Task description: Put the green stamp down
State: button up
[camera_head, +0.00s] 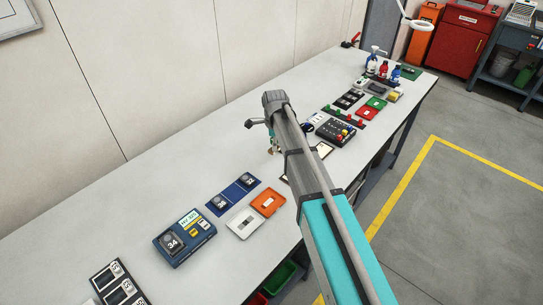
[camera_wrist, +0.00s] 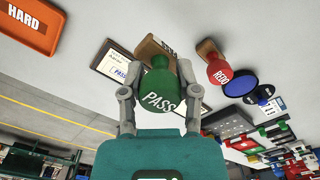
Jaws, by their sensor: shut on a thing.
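The green stamp (camera_wrist: 158,88) fills the middle of the wrist view. It has a green handle marked PASS and a wooden base (camera_wrist: 151,47) beyond it. My gripper (camera_wrist: 159,93) is shut on the handle, one finger on each side. A dark-edged board with a pale card (camera_wrist: 112,62) lies behind the base; the card bears a blue PASS mark. I cannot tell whether the base touches anything. In the head view my arm hides most of the gripper and stamp. A red REDO stamp (camera_wrist: 218,72) stands to the right, apart from the green one.
A round dark blue pad (camera_wrist: 240,83) lies beside the red stamp. A control box (camera_head: 336,131) stands further along the table. An orange tray (camera_head: 268,203), white tray (camera_head: 244,224) and blue device (camera_head: 183,237) are nearer. The table (camera_head: 130,205) is bare along the wall side.

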jog(key=shift+w+a+f+b, duration=0.2)
jog(key=shift+w+f+b, duration=0.3)
jog(key=shift+f, duration=0.15)
jog(key=shift+w+a+f+b, duration=0.15)
jog(key=shift+w+f+b, duration=0.35)
jog(key=shift+f, duration=0.15)
jog(key=shift+w+a+f+b, duration=0.2)
jog(key=shift+w+f+b, duration=0.3)
jog(key=shift+f+b, duration=0.2)
jog(key=shift+s+f+b, duration=0.1)
jog(key=shift+f+b, duration=1.15)
jog(key=shift+f, duration=0.05)
jog(key=shift+f, duration=0.15)
jog(key=o, duration=0.9)
notch_tip(320, 180, up, 12)
jog(key=p, duration=1.2)
jog(key=shift+r, duration=0.2)
